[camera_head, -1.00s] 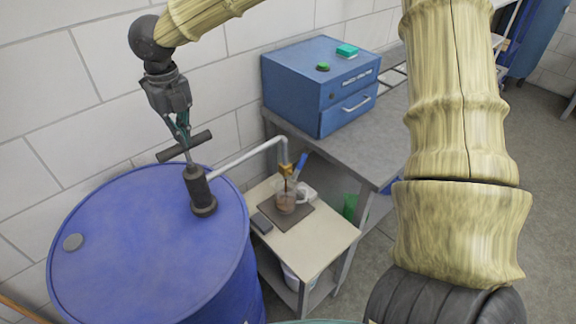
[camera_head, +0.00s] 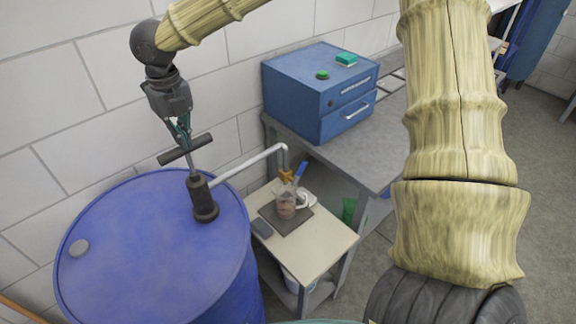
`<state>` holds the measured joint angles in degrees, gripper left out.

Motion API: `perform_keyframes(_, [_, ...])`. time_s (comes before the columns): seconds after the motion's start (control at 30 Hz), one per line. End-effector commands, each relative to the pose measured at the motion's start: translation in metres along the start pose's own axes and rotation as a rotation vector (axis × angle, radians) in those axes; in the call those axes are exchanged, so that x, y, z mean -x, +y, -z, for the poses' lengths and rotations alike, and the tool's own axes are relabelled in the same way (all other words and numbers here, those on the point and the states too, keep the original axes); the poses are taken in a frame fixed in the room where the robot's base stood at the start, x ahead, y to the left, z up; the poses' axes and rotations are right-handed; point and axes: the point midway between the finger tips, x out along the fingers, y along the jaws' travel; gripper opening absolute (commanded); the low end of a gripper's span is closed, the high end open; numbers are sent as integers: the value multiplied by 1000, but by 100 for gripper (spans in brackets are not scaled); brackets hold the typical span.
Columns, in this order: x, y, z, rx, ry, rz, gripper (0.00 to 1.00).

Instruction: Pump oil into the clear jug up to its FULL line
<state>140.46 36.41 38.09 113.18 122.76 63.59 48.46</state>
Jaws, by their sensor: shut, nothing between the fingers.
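The clear jug (camera_head: 286,208) stands on a dark mat (camera_head: 298,222) on a small table, under the brass spout (camera_head: 286,176). Brown oil shows inside it; its FULL line is too small to read. The black hand pump (camera_head: 203,197) stands upright on the blue drum (camera_head: 150,262). A grey pipe (camera_head: 250,164) runs from it to the spout. My gripper (camera_head: 183,138) is shut and empty, pointing down at the pump's T-handle (camera_head: 172,155). Its fingertips are at or just above the bar; I cannot tell if they touch.
A dark flat object (camera_head: 261,228) lies on the small table's left edge. A blue drawer cabinet (camera_head: 318,92) stands on the grey bench (camera_head: 368,150). The white block wall is close behind the drum.

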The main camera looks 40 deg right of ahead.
Motion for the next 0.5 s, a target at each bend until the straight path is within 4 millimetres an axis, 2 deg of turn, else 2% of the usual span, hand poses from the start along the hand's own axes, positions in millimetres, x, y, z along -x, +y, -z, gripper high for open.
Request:
perform_keyframes(0.03, [7, 0, 0, 0, 2, 0, 0])
perform_keyframes(0.5, [43, 0, 0, 0, 1, 0, 0])
